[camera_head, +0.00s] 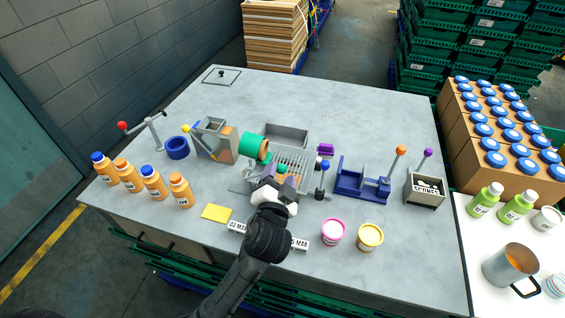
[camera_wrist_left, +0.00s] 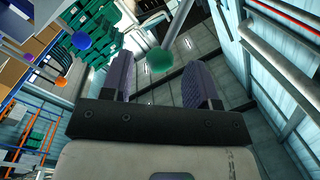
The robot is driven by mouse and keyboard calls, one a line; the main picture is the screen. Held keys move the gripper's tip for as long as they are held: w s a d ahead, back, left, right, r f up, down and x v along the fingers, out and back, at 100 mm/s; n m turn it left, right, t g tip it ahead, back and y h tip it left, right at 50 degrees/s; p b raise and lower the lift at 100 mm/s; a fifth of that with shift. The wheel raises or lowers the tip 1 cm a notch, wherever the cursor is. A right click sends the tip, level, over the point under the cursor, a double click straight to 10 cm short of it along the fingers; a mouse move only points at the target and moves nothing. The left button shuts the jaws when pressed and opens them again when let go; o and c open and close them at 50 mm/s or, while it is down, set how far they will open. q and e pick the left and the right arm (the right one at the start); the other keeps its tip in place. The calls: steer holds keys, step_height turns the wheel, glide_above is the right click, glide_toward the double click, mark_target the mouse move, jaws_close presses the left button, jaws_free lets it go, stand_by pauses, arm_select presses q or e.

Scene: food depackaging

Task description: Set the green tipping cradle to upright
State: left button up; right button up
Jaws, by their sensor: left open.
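The green tipping cradle (camera_head: 248,145) stands near the middle of the table. It looks tilted, with an orange-brown round opening facing right. A small green knob (camera_head: 281,168) sits just right of and below it, close to my left gripper (camera_head: 275,182). In the left wrist view the green knob (camera_wrist_left: 159,60) shows between the two open purple fingers of the left gripper (camera_wrist_left: 165,75), and I see no contact. Part of the area under the gripper is hidden by my left arm. My right gripper is not in view.
A grey grated tray (camera_head: 296,157) lies right behind the gripper. A blue-knobbed lever (camera_head: 324,177) and a blue cradle (camera_head: 362,183) stand to the right. Pink (camera_head: 332,233) and yellow (camera_head: 370,237) tubs sit in front. Orange bottles (camera_head: 152,183) stand at left. The back of the table is mostly clear.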

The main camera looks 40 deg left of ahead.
mark_target(282, 164)
arm_select(q)
steer(key=shift+x, duration=2.3)
steer(key=shift+c, duration=0.4)
jaws_close()
